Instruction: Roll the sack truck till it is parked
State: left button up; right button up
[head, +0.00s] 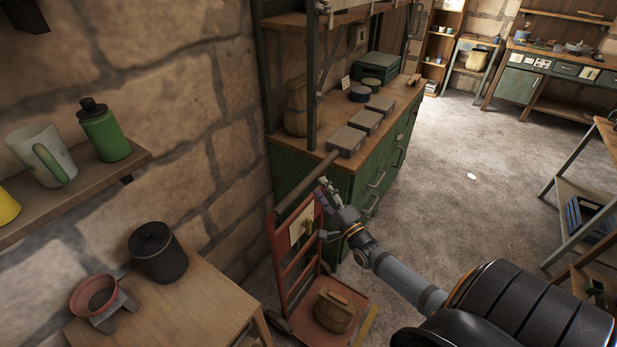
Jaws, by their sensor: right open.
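The sack truck (284,266) has a red ladder-like frame and stands near the stone wall, in front of the green cabinet. Its brown handle bar (305,185) runs across the top. A brown rounded bundle with a lighter top (334,312) sits on its base plate. My right gripper (325,210) is open, with its fingers close to the right part of the handle bar; I cannot tell whether they touch it. My left gripper is not in view. The truck's wheels are mostly hidden.
A green cabinet (318,182) with a wooden top and several grey boxes stands just behind the truck. A wooden table (195,300) with a black pot (157,252) is at the left. Open floor (460,150) lies to the right, bounded by a shelf rack (575,200).

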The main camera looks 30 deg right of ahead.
aim_at(312, 177)
jog(key=x, duration=0.5)
jog(key=shift+a+r, duration=0.1)
jog(key=shift+a, duration=0.05)
jog(key=shift+w, duration=0.5)
jog(key=c, duration=0.7)
jog(key=shift+c, duration=1.4)
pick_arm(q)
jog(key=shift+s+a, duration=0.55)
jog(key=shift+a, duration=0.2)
pick_arm(e)
grip_shut()
